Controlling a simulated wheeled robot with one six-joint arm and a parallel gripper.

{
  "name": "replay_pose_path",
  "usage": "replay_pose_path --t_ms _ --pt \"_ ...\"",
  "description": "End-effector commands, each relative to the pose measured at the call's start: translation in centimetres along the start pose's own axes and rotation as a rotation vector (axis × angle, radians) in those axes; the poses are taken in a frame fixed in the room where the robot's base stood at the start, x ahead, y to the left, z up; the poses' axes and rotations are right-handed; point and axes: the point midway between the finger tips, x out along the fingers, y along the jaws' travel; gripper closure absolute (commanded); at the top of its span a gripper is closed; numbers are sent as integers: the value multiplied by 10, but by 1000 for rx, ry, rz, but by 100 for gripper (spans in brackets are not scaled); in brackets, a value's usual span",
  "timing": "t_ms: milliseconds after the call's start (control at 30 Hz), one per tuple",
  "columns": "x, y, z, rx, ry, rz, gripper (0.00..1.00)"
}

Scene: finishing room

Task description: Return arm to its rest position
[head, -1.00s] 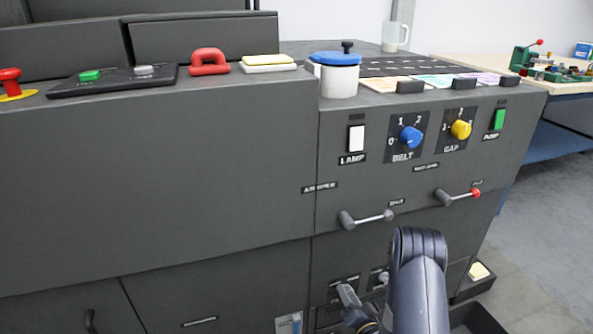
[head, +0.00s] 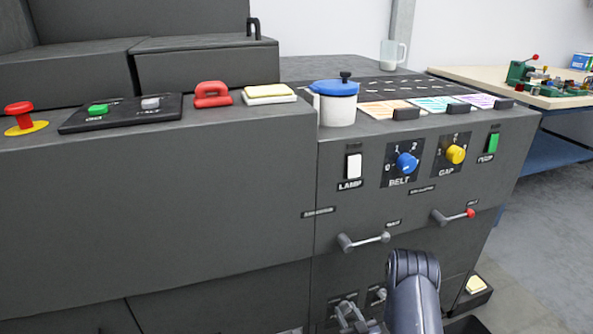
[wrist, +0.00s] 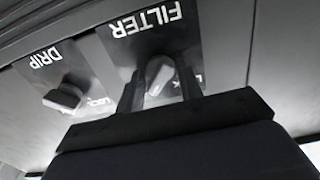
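My arm reaches down the front of the dark grey machine (head: 230,215). My gripper (head: 347,312) is low on the machine's front in the head view, partly cut off by the bottom edge. In the wrist view, the fingers of my gripper (wrist: 160,88) stand apart, one on each side of the grey FILTER knob (wrist: 160,75). I cannot tell whether they touch it.
Two levers, one grey-tipped (head: 364,241) and one red-tipped (head: 454,216), stick out above my arm. Higher up are the lamp switch (head: 353,166), BELT dial (head: 407,163) and GAP dial (head: 455,154). Open floor (head: 545,260) lies to the right.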

Motion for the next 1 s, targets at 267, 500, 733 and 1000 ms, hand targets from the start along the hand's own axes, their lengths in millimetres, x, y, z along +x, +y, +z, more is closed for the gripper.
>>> replay_pose_path --t_ms 267,500,733,1000 --pt "0 0 -2 -179 0 0 65" --pt "0 0 0 -243 1 0 65" --pt "0 0 0 -247 1 0 65" --pt "0 -2 -5 -231 -5 -3 65"
